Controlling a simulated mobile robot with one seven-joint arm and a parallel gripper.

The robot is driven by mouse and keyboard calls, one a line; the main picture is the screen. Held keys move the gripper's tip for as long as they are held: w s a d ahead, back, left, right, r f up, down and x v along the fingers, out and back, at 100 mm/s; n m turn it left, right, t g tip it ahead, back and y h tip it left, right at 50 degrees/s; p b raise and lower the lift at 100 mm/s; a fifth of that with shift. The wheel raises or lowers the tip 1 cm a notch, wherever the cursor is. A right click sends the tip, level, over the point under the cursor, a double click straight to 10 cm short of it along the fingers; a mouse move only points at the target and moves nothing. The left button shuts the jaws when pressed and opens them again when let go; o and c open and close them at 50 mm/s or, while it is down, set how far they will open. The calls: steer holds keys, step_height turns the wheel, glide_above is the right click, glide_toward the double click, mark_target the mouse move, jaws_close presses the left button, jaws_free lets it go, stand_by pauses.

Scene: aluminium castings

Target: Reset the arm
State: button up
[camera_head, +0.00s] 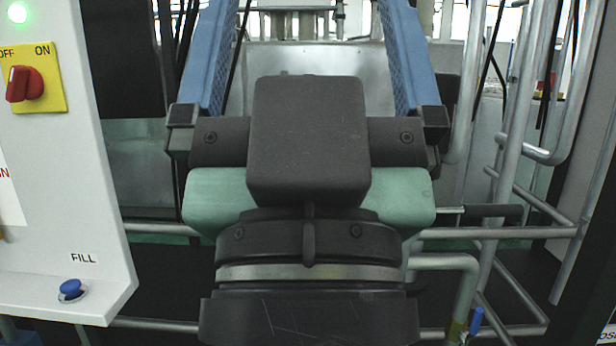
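My gripper (307,45) fills the middle of the head view, seen from behind its dark grey body. Its two blue fingers stand wide apart, one on each side, and point away from me. The gripper is open, and no object shows between the fingers, only a grey metal panel (300,62) farther back. The fingertips run out at the top of the picture. No casting can be made out.
A white control panel (60,200) stands close at the left, with a red switch (24,84) on a yellow plate, a lit green lamp (17,12) and a blue button (71,289). Metal tube rails (515,130) stand at the right and cross low behind my gripper.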

step_height(320, 180, up, 26)
steer(key=p, duration=2.3)
steer(key=shift+f, duration=0.2)
steer(key=shift+f, duration=0.1)
